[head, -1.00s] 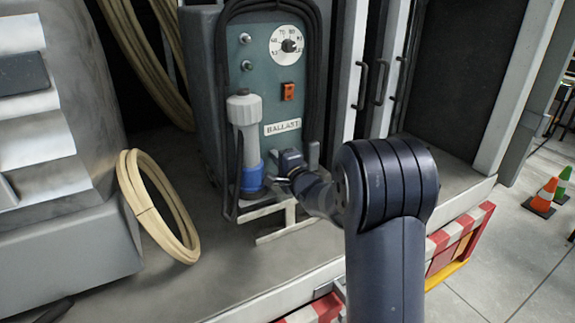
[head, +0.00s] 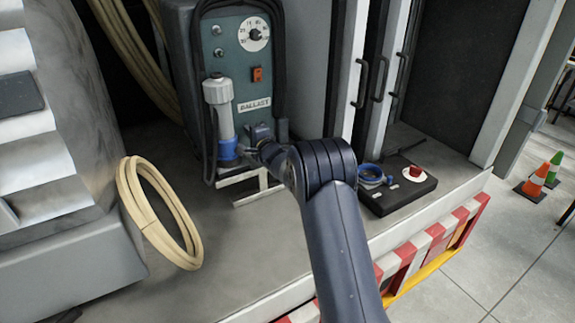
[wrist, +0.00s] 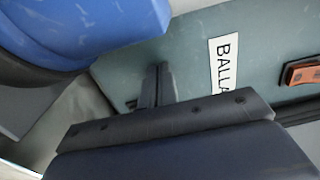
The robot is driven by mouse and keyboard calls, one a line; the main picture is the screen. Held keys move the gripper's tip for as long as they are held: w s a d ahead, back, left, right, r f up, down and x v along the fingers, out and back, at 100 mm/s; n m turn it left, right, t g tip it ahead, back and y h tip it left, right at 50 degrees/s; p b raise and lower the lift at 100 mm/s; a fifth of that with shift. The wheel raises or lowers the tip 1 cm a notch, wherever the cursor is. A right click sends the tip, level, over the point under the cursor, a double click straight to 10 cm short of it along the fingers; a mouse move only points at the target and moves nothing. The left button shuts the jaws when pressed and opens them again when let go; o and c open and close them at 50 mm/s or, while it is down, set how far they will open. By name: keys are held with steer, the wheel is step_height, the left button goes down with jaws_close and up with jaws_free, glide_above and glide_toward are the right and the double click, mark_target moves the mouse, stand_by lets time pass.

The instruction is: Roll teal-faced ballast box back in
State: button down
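The ballast box with the teal face (head: 231,42) stands upright on the grey truck deck, left of centre in the head view. Its face has a dial, an orange switch and a BALLAST label, also in the wrist view (wrist: 224,62). A grey and blue cylinder (head: 222,112) stands at its front left. My gripper (head: 254,136) is at the lower front of the box, right of the cylinder. In the wrist view its dark fingers (wrist: 155,88) look close together, against or just before the teal face; contact is hard to tell.
A cream hose coil (head: 158,213) leans on the left. A white bracket (head: 247,189) lies below the box front. A black tray (head: 400,194) with a blue ring and red cup is at right. A striped barrier (head: 430,245) edges the deck. The deck's front middle is clear.

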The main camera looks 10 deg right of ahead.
steer(key=shift+p+x, duration=0.5)
steer(key=shift+x, duration=0.9)
steer(key=shift+r, duration=0.4)
steer(key=shift+s+a+f, duration=0.1)
